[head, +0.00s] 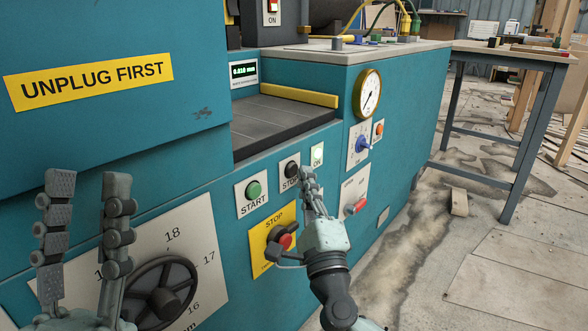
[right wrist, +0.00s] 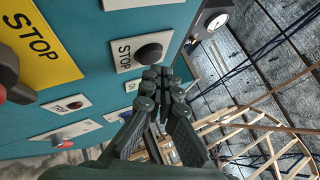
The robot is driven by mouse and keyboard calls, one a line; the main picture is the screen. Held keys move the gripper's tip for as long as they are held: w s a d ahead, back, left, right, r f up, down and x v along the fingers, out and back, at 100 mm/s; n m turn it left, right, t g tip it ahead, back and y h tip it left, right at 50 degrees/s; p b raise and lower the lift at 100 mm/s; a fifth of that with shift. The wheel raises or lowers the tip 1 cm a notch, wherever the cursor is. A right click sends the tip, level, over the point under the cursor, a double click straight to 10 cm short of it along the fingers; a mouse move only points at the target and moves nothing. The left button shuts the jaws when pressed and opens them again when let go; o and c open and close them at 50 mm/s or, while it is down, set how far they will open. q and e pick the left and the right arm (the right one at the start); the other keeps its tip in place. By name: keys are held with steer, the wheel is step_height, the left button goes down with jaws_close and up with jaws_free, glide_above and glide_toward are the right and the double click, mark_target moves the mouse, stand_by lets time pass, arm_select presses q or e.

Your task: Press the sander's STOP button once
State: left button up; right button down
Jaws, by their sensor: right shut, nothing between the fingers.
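The sander (head: 320,120) is a teal machine. Its black STOP button (head: 292,169) sits on a white plate beside the green START button (head: 253,190); the right wrist view shows the STOP button too (right wrist: 150,53). My right gripper (head: 308,174) is shut and empty, its fingertips just right of the STOP button and partly over its plate. In the right wrist view the fingertips (right wrist: 156,74) lie close below the button; I cannot tell whether they touch. My left gripper (head: 88,182) is open and empty at the lower left, before the sander's front.
A red emergency knob (head: 285,241) on a yellow STOP plate sits below, close to my right gripper. A lit ON indicator (head: 317,154), a gauge (head: 368,94) and a red-handled switch (head: 356,207) are nearby. A handwheel (head: 160,290) is by my left gripper.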

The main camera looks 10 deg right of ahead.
steer(key=shift+w+a, duration=0.35)
steer(key=shift+w, duration=0.1)
stand_by(0.7)
steer(key=shift+s+d, duration=0.1)
stand_by(0.3)
steer(key=shift+s+d+p, duration=0.4)
steer(key=shift+s+p, duration=0.05)
steer(key=shift+s, duration=0.1)
steer(key=shift+s+d+p, duration=0.2)
steer(key=shift+s+d, duration=0.6)
steer(key=shift+s, duration=0.2)
steer(key=shift+s+d+p, duration=0.2)
steer(key=shift+s+d, duration=0.55)
steer(key=shift+s, duration=0.25)
